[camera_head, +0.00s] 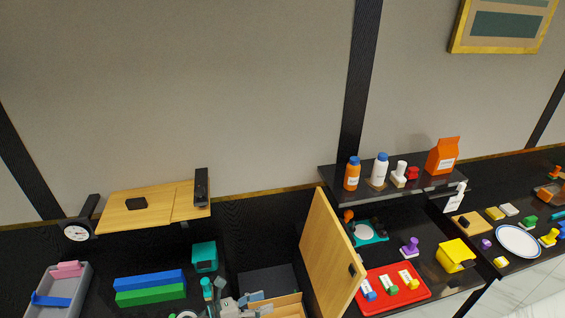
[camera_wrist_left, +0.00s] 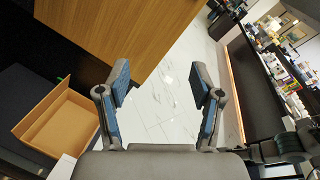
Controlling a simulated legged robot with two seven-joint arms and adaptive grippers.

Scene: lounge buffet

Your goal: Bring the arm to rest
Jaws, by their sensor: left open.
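My left gripper (camera_head: 243,302) shows at the bottom edge of the head view, in front of the black counter and beside a wooden drawer or box (camera_head: 288,303). In the left wrist view its two fingers stand wide apart (camera_wrist_left: 158,88), with only the marble floor (camera_wrist_left: 165,115) between them. It is open and holds nothing. Most of my left arm is out of the picture, and my right gripper does not show.
An open wooden door (camera_head: 328,252) stands upright just right of the gripper. Left are a teal holder (camera_head: 204,257), a blue block (camera_head: 150,279), a green block (camera_head: 152,295) and a grey tray (camera_head: 83,292). A red tray (camera_head: 413,297) lies right of the door.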

